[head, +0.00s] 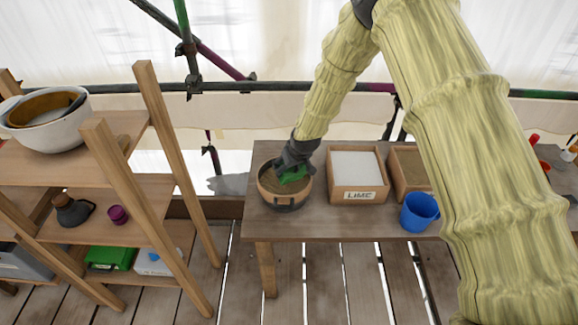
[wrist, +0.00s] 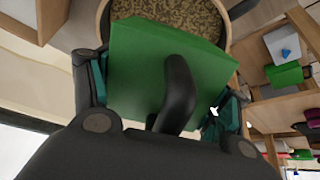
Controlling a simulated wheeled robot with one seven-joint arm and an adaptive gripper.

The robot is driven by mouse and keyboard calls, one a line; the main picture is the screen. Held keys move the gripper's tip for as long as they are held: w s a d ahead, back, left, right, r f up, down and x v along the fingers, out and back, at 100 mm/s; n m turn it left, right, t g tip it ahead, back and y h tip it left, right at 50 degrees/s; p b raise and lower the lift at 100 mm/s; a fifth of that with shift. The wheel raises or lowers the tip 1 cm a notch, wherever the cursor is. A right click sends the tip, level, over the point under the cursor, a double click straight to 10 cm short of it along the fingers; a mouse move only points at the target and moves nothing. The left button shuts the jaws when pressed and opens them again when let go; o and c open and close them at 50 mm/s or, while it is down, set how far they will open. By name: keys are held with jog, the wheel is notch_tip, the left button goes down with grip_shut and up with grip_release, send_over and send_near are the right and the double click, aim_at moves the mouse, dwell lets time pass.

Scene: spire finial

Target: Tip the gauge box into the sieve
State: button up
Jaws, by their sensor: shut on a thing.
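The green gauge box (head: 292,175) is in my gripper (head: 297,160), over the round wooden sieve (head: 266,194) at the left end of the table. In the wrist view the box (wrist: 135,65) sits between the fingers of my gripper (wrist: 160,98), with a dark curved bar in front of it. The sieve (wrist: 228,20) lies beyond the box there, with speckled brown material inside. The box's open side and contents are hidden, and I cannot tell how far it is tilted.
Right of the sieve stand the LIME box (head: 358,196) with white powder, another wooden box (head: 404,180) and a blue mug (head: 419,211). A wooden shelf (head: 120,185) at left holds bowls (head: 48,125) and a green box (head: 108,257). Scaffold poles run behind the table.

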jog(key=shift+s+d+f+t+y+b, duration=0.1)
jog(key=shift+s+f+t+y+b, duration=0.15)
jog(key=shift+t+b, duration=0.3)
jog(key=shift+s+f+t+y+b, duration=0.1)
jog(key=shift+f+t+y+b, duration=0.15)
jog(key=shift+t+b, duration=0.25)
jog(key=t+b, duration=0.1)
jog(key=b, duration=0.1)
jog(key=t+y+b, duration=0.1)
jog(key=t+b, duration=0.1)
jog(key=b, duration=0.1)
jog(key=t+y+b, duration=0.1)
jog(key=t+b, duration=0.1)
jog(key=b, duration=0.1)
jog(key=shift+s+d+f, duration=0.1)
jog(key=shift+s+f, duration=0.1)
jog(key=shift+f, duration=0.15)
jog(key=t+y+b, duration=0.1)
jog(key=b, duration=0.2)
jog(key=r+t+y+b, duration=0.1)
jog(key=t+b, duration=0.1)
jog(key=b, duration=0.2)
jog(key=shift+w+r, duration=0.25)
jog(key=shift+r+t+b, duration=0.3)
jog(key=shift+t+b, duration=0.25)
jog(key=shift+b, duration=0.4)
jog(key=shift+r, duration=0.1)
